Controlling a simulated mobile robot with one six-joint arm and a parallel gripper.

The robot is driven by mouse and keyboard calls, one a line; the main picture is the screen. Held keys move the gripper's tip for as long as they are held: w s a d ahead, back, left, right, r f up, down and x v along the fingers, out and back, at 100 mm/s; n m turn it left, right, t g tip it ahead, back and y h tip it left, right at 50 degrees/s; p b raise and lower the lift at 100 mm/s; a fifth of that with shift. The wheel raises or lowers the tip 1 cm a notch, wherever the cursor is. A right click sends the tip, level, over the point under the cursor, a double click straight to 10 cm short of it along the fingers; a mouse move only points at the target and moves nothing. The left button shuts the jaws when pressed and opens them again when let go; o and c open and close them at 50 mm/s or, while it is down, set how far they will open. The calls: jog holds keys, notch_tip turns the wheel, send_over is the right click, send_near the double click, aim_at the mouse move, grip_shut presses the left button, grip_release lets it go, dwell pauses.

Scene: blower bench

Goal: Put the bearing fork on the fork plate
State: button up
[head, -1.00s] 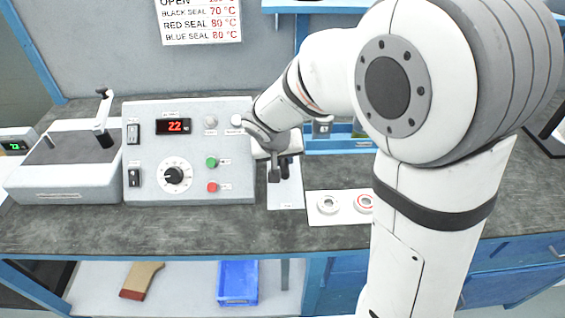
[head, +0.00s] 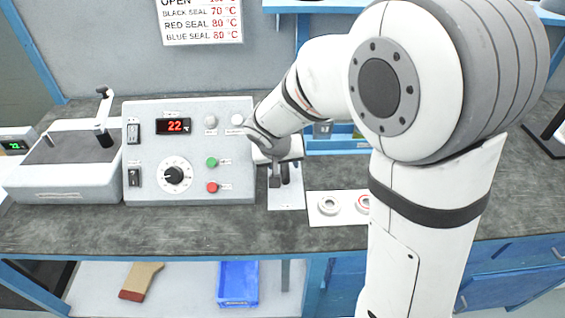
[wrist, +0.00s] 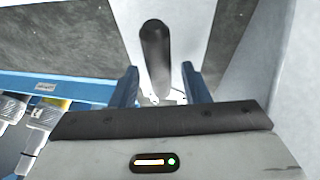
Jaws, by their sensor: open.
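The bearing fork shows in the wrist view as a dark rounded handle (wrist: 155,48), standing out over a pale plate. Its lower end lies between my fingertips, and its prongs cannot be made out. The pale fork plate (wrist: 190,22) shows behind it; in the head view the plate (head: 286,201) lies on the bench, right of the control box. My gripper (wrist: 160,84) is open, with one blue finger on each side of the handle's lower end. In the head view my gripper (head: 279,178) is over the plate, and its wrist hides part of it.
The control box (head: 190,190) stands close left of my gripper. A white plate with two rings (head: 328,204) lies to the right. A blue rack (head: 335,145) stands behind. A device with a lever (head: 65,178) is at the far left. The bench front (head: 150,235) is clear.

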jog(key=p+v, duration=0.2)
jog(key=v, duration=1)
jog(key=s+d+f+g+y, duration=0.1)
jog(key=s+d+g+y, duration=0.1)
jog(key=s+d, duration=1.2)
jog(key=shift+s+d+f+m+g, duration=0.3)
jog(key=shift+s+d+f, duration=0.05)
jog(key=shift+d, duration=0.05)
notch_tip(320, 180, up, 9)
jog(key=p, duration=0.7)
jog(key=shift+s+p, duration=0.2)
jog(key=shift+p, duration=0.15)
jog(key=shift+f, duration=0.1)
